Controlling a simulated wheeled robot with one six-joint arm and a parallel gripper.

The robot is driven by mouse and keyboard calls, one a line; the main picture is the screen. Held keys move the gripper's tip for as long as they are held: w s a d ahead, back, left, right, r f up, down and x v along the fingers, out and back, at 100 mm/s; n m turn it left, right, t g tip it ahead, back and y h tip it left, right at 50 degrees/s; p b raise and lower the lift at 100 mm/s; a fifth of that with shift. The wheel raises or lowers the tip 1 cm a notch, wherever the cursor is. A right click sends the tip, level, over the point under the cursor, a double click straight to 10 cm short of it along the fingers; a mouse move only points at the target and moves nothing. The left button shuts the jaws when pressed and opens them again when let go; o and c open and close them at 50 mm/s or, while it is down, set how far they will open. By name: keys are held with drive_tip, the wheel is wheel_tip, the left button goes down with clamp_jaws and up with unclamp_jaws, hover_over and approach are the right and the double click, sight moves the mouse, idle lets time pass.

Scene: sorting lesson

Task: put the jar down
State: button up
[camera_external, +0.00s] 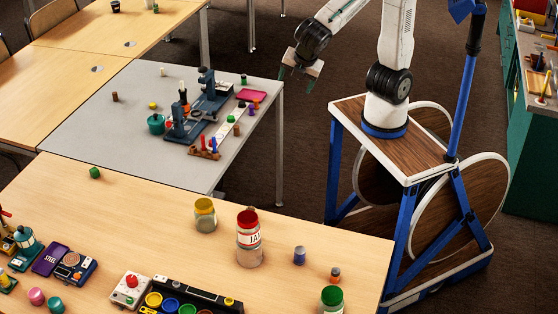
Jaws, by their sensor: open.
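A glass jar with a red top (249,240) and a white label stands upright on the wooden table (150,212). Its label is only partly readable. A second glass jar with a yellow lid (205,215) stands just left of it, a little farther back. A third jar with a green lid (332,299) is at the front right, cut by the picture's lower edge. My gripper (297,79) hangs in the air at the upper middle, past the right side of the grey table. It is open, with nothing visible between its fingers, and is well apart from all the jars.
A blue cylinder (299,256) and a small orange-topped one (334,274) stand right of the red-topped jar. A black tray of coloured cups (215,302) lies in front. The grey table (100,126) holds blue fixtures and several small pieces. The wooden table's middle left is mostly clear.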

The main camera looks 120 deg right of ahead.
drive_tip(key=s+d+f+m+y, duration=0.1)
drive_tip(key=s+m, duration=0.2)
drive_tip(key=s, duration=0.3)
drive_tip(key=s+d+f+m+y, duration=0.1)
drive_tip(key=s+m+y, duration=0.1)
drive_tip(key=s, duration=0.5)
drive_tip(key=s+d+f+m+t+y, duration=0.1)
drive_tip(key=s+m+y, duration=0.1)
drive_tip(key=s+m, duration=0.2)
drive_tip(key=s, duration=0.3)
drive_tip(key=shift+d+f, duration=0.25)
drive_tip(key=shift+d, duration=0.05)
